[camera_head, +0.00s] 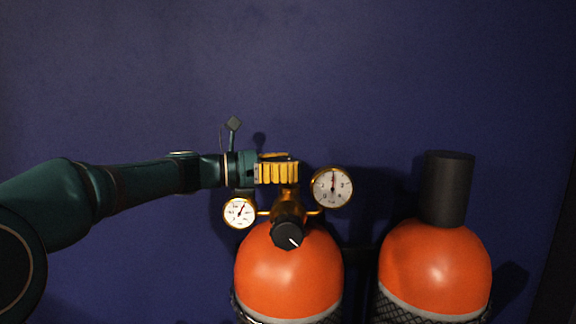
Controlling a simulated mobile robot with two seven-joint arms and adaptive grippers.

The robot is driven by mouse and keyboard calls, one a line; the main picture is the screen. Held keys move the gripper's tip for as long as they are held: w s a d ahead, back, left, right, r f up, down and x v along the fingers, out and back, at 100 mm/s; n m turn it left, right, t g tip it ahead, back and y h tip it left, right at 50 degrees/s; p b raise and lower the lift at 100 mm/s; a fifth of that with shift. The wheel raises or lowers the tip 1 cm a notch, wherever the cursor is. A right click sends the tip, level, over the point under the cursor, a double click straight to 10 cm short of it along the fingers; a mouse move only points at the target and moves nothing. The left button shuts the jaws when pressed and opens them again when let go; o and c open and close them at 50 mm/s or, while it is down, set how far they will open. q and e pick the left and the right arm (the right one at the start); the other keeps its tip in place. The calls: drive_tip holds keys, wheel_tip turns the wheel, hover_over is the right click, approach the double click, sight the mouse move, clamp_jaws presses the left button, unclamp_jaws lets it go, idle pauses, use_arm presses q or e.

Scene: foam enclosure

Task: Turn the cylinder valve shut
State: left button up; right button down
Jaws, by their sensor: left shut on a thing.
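The left orange cylinder (289,272) stands upright with a brass regulator (289,208) on its top. Two round white gauges, one at left (239,213) and one at right (333,187), and a black knob (287,236) with a white mark sit on it. My left gripper (287,171) reaches in from the left, level, at the top of this brass fitting, above the black knob. It is shut on the cylinder valve there. The ribbed yellow part at the gripper's end hides most of the valve, so its turn position cannot be told. My right gripper is not in view.
A second orange cylinder (435,265) with a tall dark cap (448,188) stands close at right. Dark netting wraps both cylinders lower down. A plain dark blue wall (400,70) is behind. The space above the cylinders is clear.

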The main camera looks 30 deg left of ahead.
use_arm(q)
drive_tip(key=shift+r+m+g+h+p, duration=0.1)
drive_tip(key=shift+m+g+h+p, duration=0.3)
drive_tip(key=shift+g+p, duration=0.15)
drive_tip(key=o, duration=1.2)
drive_tip(key=v, duration=1.2)
drive_tip(key=shift+a, duration=0.15)
drive_tip(key=shift+w, duration=0.15)
